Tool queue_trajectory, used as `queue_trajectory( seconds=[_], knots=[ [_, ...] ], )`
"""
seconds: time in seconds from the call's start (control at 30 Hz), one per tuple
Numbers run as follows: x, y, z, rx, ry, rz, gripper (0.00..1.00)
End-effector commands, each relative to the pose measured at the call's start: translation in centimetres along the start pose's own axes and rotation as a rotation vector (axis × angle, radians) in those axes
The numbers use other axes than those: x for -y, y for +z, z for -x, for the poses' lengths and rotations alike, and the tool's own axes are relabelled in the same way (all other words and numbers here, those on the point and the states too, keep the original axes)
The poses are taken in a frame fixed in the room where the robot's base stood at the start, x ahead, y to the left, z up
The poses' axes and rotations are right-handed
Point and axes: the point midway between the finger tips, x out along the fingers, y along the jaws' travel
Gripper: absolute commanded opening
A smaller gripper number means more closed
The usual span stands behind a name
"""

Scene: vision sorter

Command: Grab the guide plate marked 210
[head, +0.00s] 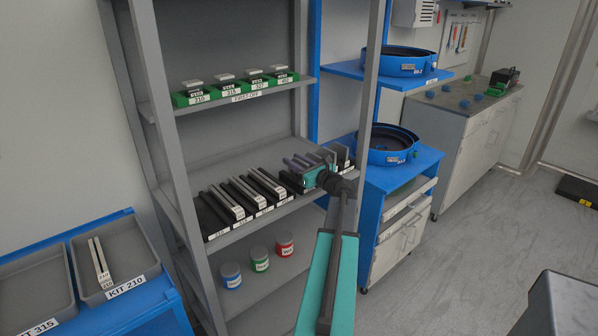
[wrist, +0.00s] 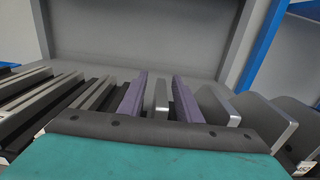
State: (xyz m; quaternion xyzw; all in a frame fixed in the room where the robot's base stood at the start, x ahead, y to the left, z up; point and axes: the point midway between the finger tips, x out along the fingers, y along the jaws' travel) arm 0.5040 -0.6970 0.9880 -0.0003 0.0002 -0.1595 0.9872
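Several grey guide plates with rounded corners stand on edge at the right of the middle shelf; the wrist view shows one guide plate (wrist: 161,96) between my gripper's fingers and others, such as this guide plate (wrist: 263,115), to its right. No 210 mark is readable on any of these plates. My gripper (head: 300,161) reaches over the shelf from the right in the head view. In the wrist view my gripper's (wrist: 160,97) purple fingers are apart, one each side of the plate, with a dark gap at the right finger. The plates' lower parts are hidden.
Several grey rails (head: 227,202) in black holders fill the left of this shelf (head: 215,167), close beside my gripper. Green blocks stand on the shelf above; three tins (head: 260,257) stand below. A KIT 210 tray (head: 128,251) with two rails is at left. Blue bowls (head: 388,143) stand right.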

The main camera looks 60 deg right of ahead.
Motion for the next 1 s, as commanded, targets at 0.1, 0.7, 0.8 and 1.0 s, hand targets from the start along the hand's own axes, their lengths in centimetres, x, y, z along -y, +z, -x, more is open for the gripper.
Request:
queue_trajectory(
  seconds=[0.1, 0.7, 0.8, 1.0],
  knots=[
    [0.05, 0.05, -1.21, 0.000, 0.000, -0.001, 0.31],
    [0.05, -0.02, -1.53, 0.000, -0.001, -0.001, 0.31],
    [0.07, -0.02, -1.52, 0.000, -0.001, -0.001, 0.24],
    [0.09, -0.02, -1.50, 0.000, -0.002, -0.001, 0.00]
  ],
)
